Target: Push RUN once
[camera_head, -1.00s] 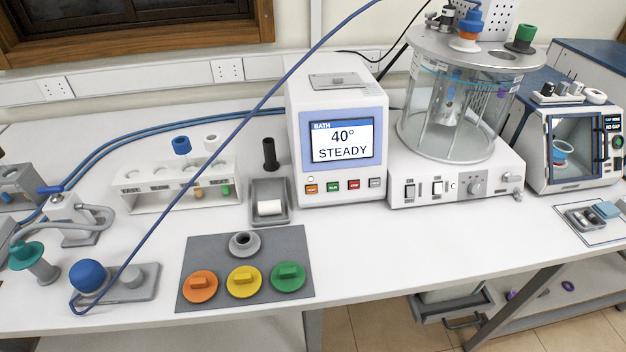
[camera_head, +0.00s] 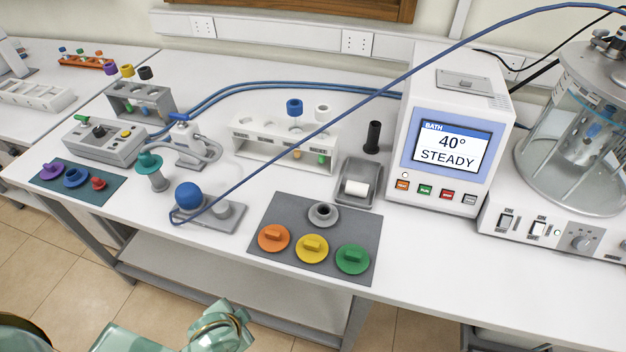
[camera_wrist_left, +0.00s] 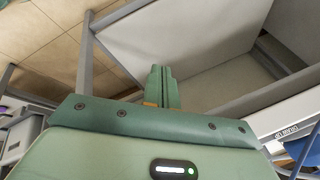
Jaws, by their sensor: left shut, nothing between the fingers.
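The white bath unit (camera_head: 452,125) stands at the right of the head view. Its screen (camera_head: 447,146) reads BATH 40° STEADY. Below the screen is a row of small buttons: orange (camera_head: 402,185), green (camera_head: 425,190), red (camera_head: 447,195) and grey (camera_head: 470,199). Their labels are too small to read surely. In the left wrist view my left gripper (camera_wrist_left: 163,88) is shut and empty, its fingers together, with the floor and lower shelf beyond. In the head view my green left arm shows at the bottom edge, well away from the buttons. My right gripper is out of view.
A grey mat (camera_head: 285,208) with orange, yellow and green knobbed discs lies before the bath unit. A blue ball-topped stand (camera_head: 188,195) and a white tube rack (camera_head: 285,150) stand to its left. A blue cable (camera_head: 350,112) crosses above the bench. Clear bench lies right of the mat.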

